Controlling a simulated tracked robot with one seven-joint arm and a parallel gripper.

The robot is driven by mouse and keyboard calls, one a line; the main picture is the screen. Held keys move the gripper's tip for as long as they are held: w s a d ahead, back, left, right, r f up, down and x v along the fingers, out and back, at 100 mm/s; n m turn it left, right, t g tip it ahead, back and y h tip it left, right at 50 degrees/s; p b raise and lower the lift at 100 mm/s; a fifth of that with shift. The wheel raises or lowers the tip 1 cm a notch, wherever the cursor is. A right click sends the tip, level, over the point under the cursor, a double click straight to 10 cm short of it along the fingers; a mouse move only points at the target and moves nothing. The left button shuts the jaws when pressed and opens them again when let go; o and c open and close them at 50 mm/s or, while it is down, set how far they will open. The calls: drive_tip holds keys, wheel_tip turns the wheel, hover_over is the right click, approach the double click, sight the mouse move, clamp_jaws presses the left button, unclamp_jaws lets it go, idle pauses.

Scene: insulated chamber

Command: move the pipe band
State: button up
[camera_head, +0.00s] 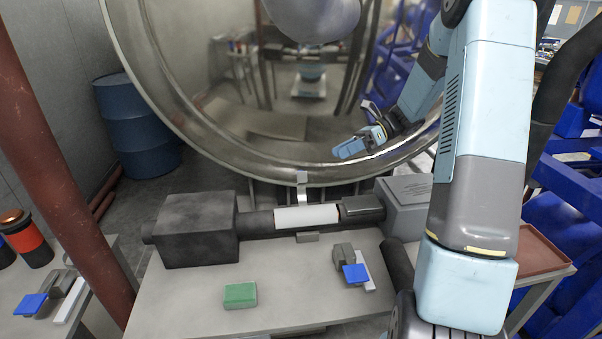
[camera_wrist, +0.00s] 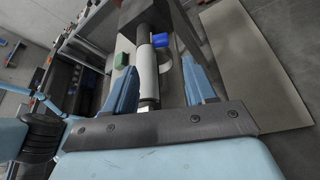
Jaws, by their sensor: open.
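A dark pipe (camera_head: 259,224) runs across the bench between a large dark block and a grey box. A white sleeve-like band (camera_head: 307,217) lies around its middle, with a bright metal strip (camera_head: 302,188) standing up behind it and a small grey tab (camera_head: 307,237) below. I cannot tell which of these parts is the pipe band. My gripper (camera_head: 350,148) is open and empty, above and behind the pipe, in front of the big ring. In the wrist view, the white band (camera_wrist: 147,72) shows between the open fingers (camera_wrist: 160,88), apart from them.
The dark block (camera_head: 196,230) and grey box (camera_head: 405,205) flank the pipe. A green block (camera_head: 240,295) and a blue-topped grey piece (camera_head: 355,273) lie on the bench (camera_head: 185,300). A large metal ring (camera_head: 205,150) rises behind. A red-brown post (camera_head: 60,150) stands left.

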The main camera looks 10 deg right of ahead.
sight(301, 172)
drive_tip(key=x, duration=1.3)
drive_tip(key=shift+w+a+f, duration=0.1)
drive_tip(key=shift+a, duration=0.3)
clamp_jaws()
drive_tip(key=shift+d, duration=0.1)
